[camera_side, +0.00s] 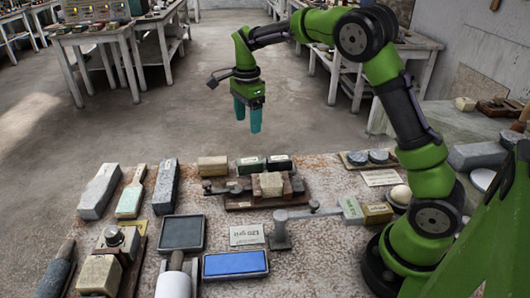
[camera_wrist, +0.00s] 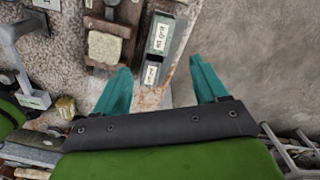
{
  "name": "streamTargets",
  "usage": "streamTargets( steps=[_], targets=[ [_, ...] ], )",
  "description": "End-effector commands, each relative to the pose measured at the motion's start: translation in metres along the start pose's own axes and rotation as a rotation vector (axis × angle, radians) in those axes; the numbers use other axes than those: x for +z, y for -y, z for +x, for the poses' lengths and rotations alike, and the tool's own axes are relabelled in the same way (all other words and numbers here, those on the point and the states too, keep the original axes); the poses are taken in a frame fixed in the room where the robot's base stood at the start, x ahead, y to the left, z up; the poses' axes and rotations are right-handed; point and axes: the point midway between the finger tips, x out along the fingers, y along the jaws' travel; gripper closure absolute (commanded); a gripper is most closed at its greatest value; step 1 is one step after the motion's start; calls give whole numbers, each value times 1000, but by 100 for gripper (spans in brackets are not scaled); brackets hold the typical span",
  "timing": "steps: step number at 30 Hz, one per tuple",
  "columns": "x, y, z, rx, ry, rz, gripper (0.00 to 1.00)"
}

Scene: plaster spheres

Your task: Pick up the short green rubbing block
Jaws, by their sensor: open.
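My gripper (camera_side: 247,124) is open and empty, with teal fingers pointing down, high above the table's far edge. In the wrist view its fingertips (camera_wrist: 160,65) frame part of a row of labelled blocks, well below them. At the far edge a short green block (camera_side: 249,166) with a white label sits beside a darker green block (camera_side: 279,162). They show end to end in the wrist view, the longer-looking one (camera_wrist: 161,35) above the shorter-looking one (camera_wrist: 152,72). I cannot tell which one the task names.
A tan block (camera_side: 213,165) stands left of the row. A wooden fixture (camera_side: 245,205) bearing a pale block (camera_side: 270,184) lies just in front. Grey stones, a blue-topped tray (camera_side: 236,263) and a metal arm (camera_side: 279,232) crowd the table. Open floor lies beyond the far edge.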

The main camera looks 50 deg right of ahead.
Motion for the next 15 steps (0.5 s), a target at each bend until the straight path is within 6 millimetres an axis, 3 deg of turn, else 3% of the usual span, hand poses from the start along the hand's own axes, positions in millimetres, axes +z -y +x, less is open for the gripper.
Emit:
streamTargets(
  steps=[3, 8, 11, 15],
  targets=[
    [0, 13, -12, -6, -12, 221, 28],
    [2, 9, -16, 12, -9, 379, 28],
    [2, 8, -8, 15, -9, 403, 28],
    [1, 7, 20, 18, -10, 403, 28]
  ],
)
